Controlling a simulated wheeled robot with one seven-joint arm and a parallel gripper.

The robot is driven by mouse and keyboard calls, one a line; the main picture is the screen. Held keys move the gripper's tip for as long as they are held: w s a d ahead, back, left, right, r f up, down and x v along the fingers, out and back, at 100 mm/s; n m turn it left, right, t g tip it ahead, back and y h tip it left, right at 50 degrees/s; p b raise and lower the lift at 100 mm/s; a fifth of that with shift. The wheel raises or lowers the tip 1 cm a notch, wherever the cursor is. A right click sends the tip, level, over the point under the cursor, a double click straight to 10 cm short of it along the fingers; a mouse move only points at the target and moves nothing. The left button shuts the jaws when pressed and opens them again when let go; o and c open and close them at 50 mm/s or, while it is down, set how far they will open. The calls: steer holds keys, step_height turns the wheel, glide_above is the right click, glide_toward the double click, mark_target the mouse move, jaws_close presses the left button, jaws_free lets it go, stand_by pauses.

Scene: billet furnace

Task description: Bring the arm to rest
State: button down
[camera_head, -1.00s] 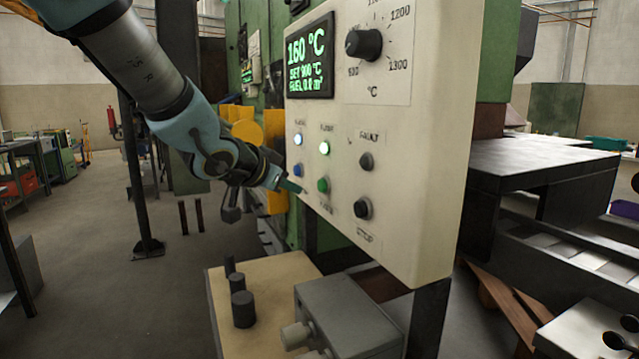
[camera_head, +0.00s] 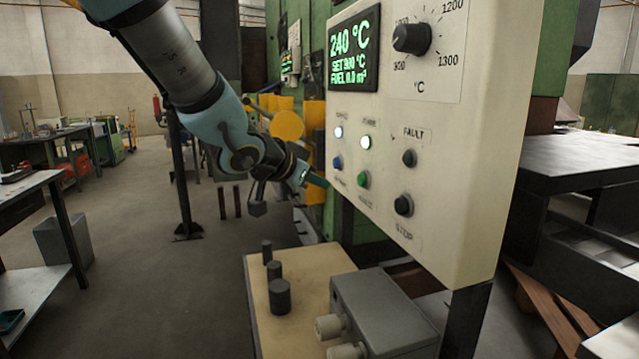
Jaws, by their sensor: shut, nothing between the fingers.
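My arm (camera_head: 185,75) reaches in from the upper left. My gripper (camera_head: 316,180) is shut and empty. Its tip is close to the left edge of the cream control panel (camera_head: 455,160), near the blue button (camera_head: 337,162). I cannot tell if it touches the panel. The panel's display (camera_head: 354,52) reads 240 °C, with a set line and a fuel line below. A green button (camera_head: 363,180) and a black stop button (camera_head: 403,205) sit below.
Under the panel stand a tan board (camera_head: 258,300) with dark cylinders (camera_head: 280,297) and a grey box (camera_head: 385,310). A dark post (camera_head: 186,190) stands left of the arm. Workbenches (camera_head: 40,205) line the far left. The floor (camera_head: 150,290) between is clear.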

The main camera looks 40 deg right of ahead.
steer(key=w+a+f+n+t+y, duration=0.1)
steer(key=w+a+f+n+y, duration=0.25)
steer(key=a, duration=0.45)
steer(key=w+a+f+n+t+y, duration=0.1)
steer(key=w+a+f+n+y, duration=0.1)
steer(key=w+a, duration=0.5)
steer(key=w+a+f+n+t+y, duration=0.1)
steer(key=w+a+f+n+y, duration=0.15)
steer(key=a, duration=0.75)
steer(key=s+a+f+n+g+y, duration=0.1)
steer(key=s+a+f+n, duration=0.1)
steer(key=a, duration=0.5)
steer(key=s+a+f+n+g+y, duration=0.1)
steer(key=s+a+f+n+g, duration=0.1)
steer(key=a, duration=0.5)
steer(key=s+a+f+n+g+y, duration=0.1)
steer(key=s+a+f+n, duration=0.2)
steer(key=a, duration=0.5)
steer(key=shift+s+f+n+g+y, duration=0.2)
steer(key=shift+s+n+g+y, duration=0.3)
steer(key=shift+s, duration=0.6)
